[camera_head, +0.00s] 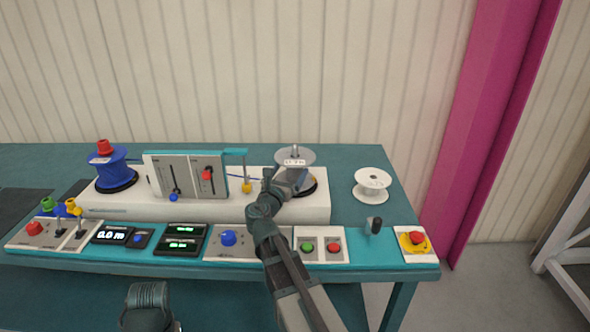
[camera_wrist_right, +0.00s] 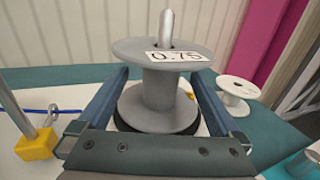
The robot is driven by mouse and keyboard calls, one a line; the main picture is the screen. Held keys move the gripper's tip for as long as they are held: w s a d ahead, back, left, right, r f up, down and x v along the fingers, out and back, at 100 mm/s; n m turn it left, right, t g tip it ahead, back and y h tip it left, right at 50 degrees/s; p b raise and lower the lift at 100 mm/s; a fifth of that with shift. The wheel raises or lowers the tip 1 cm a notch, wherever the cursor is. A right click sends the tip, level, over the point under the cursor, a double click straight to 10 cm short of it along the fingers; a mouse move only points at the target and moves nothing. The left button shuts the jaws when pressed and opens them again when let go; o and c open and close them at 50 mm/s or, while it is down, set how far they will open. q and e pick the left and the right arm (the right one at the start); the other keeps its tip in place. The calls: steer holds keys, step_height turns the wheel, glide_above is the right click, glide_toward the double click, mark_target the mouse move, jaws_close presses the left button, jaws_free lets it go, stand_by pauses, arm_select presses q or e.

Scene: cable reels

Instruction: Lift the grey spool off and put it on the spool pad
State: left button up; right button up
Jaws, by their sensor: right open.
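The grey spool (camera_head: 295,154) stands upright on a spindle at the right end of the white machine, over a dark round base. In the right wrist view the grey spool (camera_wrist_right: 165,88) carries a "0.75" label, and the metal spindle rises above its top flange. My right gripper (camera_head: 291,176) is open, with one finger on each side of the spool; in the wrist view I cannot tell whether the fingers touch it. The gripper hides part of the spool in the head view. I cannot pick out the spool pad for sure.
A white spool (camera_head: 371,186) stands on the bench to the right. A blue spool (camera_head: 104,168) sits at the machine's left end. A dark mat (camera_head: 22,203) lies at the far left. Switches, displays and a red stop button (camera_head: 416,238) line the front.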

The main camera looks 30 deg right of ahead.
steer(key=x, duration=0.5)
steer(key=shift+d+f, duration=0.15)
jaws_close()
stand_by(0.4)
